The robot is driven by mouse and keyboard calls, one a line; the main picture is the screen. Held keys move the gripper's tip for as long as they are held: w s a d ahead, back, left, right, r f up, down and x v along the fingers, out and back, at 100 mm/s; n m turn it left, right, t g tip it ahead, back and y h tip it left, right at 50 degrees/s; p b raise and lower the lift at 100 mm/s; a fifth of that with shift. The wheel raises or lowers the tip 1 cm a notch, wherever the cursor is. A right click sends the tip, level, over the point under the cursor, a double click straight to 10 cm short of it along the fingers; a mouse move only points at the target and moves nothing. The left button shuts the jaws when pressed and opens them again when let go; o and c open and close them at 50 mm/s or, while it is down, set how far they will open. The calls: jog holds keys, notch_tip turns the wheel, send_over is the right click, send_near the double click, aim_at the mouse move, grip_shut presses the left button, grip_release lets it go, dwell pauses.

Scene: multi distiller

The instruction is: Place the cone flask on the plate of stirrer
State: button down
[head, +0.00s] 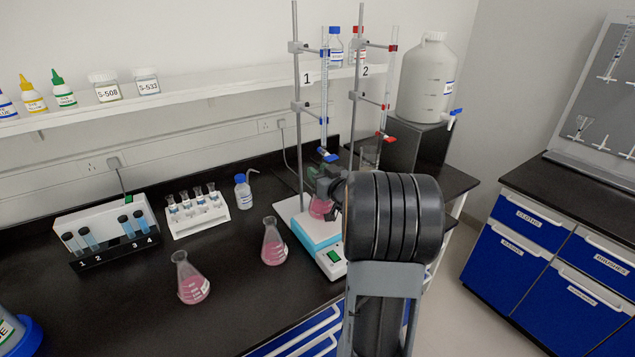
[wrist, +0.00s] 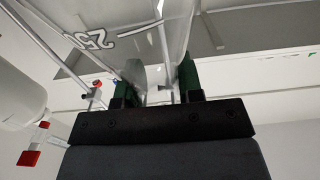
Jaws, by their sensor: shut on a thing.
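My gripper (head: 328,183) is shut on a cone flask (head: 319,208) with pink liquid, largely hidden behind my arm. In the wrist view the clear flask wall with white markings (wrist: 110,38) sits between the green finger pads of my gripper (wrist: 160,78). The flask looks upright, at the white stirrer (head: 330,262) with its light blue plate (head: 312,232). Its base appears over the plate's back part; I cannot tell whether it touches. Two other pink cone flasks stand on the bench, one near the stirrer (head: 273,244) and one farther left (head: 193,284).
Stand 1 (head: 296,120) and stand 2 (head: 354,110) hold burettes above and beside the flask. A white barrel (head: 425,80) stands on a black block at the right. A vial rack (head: 196,216) and wash bottle (head: 243,193) are left. Bare black bench lies in front.

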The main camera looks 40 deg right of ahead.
jog(key=shift+f, duration=1.45)
jog(key=shift+f, duration=0.2)
jog(key=c, duration=0.8)
grip_release()
jog(key=shift+o, duration=0.2)
